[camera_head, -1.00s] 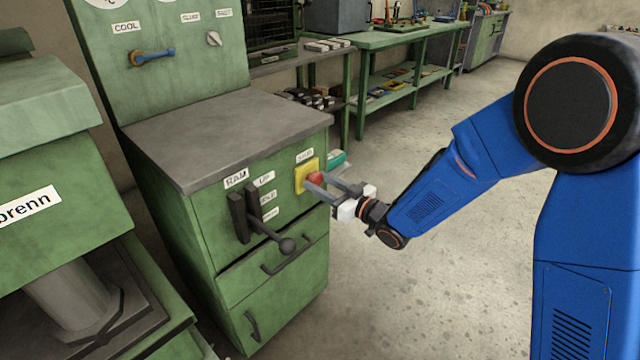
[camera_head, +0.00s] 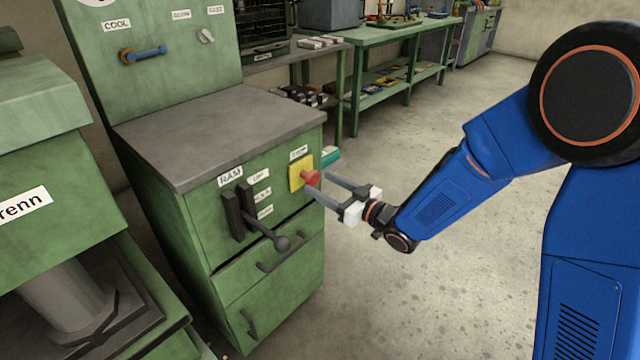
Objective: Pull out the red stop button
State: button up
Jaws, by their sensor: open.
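The red stop button (camera_head: 312,178) sits on a yellow plate (camera_head: 296,170) at the upper right of the green cabinet's front. The red head stands out from the plate. My gripper (camera_head: 319,184) is open, with its two grey fingers pointing left toward the button. The fingertips are at or just in front of the button's head in the picture. I cannot tell whether they touch it. Nothing is held between the fingers.
A black ram lever (camera_head: 264,229) with a ball knob juts out left of the button. A green-white item (camera_head: 330,156) shows behind it. A green workbench (camera_head: 395,40) stands at the back. The floor on the right is clear.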

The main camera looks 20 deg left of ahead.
jog(key=v, duration=1)
jog(key=shift+f, duration=0.1)
